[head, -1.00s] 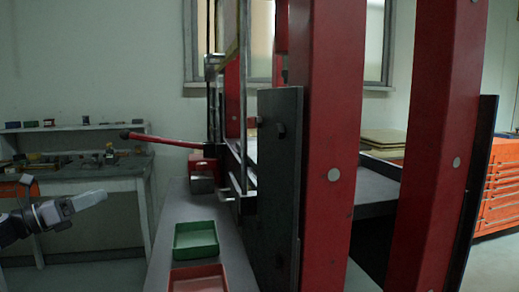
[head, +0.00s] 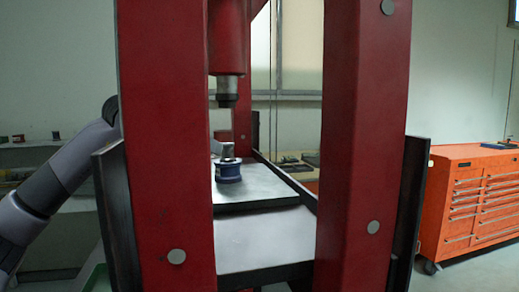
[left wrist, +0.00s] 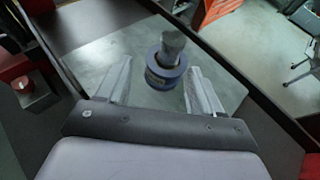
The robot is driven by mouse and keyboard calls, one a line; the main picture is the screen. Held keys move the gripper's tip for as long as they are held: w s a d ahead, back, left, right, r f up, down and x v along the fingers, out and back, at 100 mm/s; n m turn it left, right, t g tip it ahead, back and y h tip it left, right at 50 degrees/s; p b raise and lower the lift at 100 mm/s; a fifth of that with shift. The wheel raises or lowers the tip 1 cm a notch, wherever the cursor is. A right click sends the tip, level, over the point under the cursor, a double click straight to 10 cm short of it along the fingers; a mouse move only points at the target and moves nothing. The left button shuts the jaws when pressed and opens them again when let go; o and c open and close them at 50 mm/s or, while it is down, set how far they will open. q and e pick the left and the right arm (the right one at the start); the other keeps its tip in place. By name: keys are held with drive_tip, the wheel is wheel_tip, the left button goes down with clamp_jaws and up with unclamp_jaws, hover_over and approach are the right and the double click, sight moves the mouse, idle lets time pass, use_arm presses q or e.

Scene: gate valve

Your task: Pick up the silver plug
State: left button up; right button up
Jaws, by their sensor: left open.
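The silver plug (head: 228,150) stands upright in a round blue housing (head: 228,172) on the grey press bed, seen between two red posts. In the left wrist view the silver plug (left wrist: 173,44) rises from the blue housing (left wrist: 164,71), just ahead of my fingers. My left gripper (left wrist: 160,72) is open, with one finger on each side of the housing in the picture; I cannot tell whether they touch it. In the head view my left arm passes behind the left red post, which hides the gripper. My right gripper is not in view.
The left red post (head: 165,130) and right red post (head: 362,130) frame the opening. A press ram (head: 227,85) hangs above the plug. A dark plate (head: 118,215) stands beside the left post. An orange tool cabinet (head: 468,200) is at the right. The bed (head: 265,240) in front is clear.

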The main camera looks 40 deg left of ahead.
sight(227, 143)
use_arm(q)
drive_tip(key=shift+n+t+y, duration=0.3)
drive_tip(key=w+p, duration=0.1)
drive_tip(key=w, duration=0.4)
drive_tip(key=w+d+p, duration=0.1)
drive_tip(key=w, duration=0.1)
drive_tip(key=shift+w+f+p, duration=0.3)
drive_tip(key=shift+w+f, duration=0.05)
drive_tip(key=shift+f, duration=0.05)
clamp_jaws()
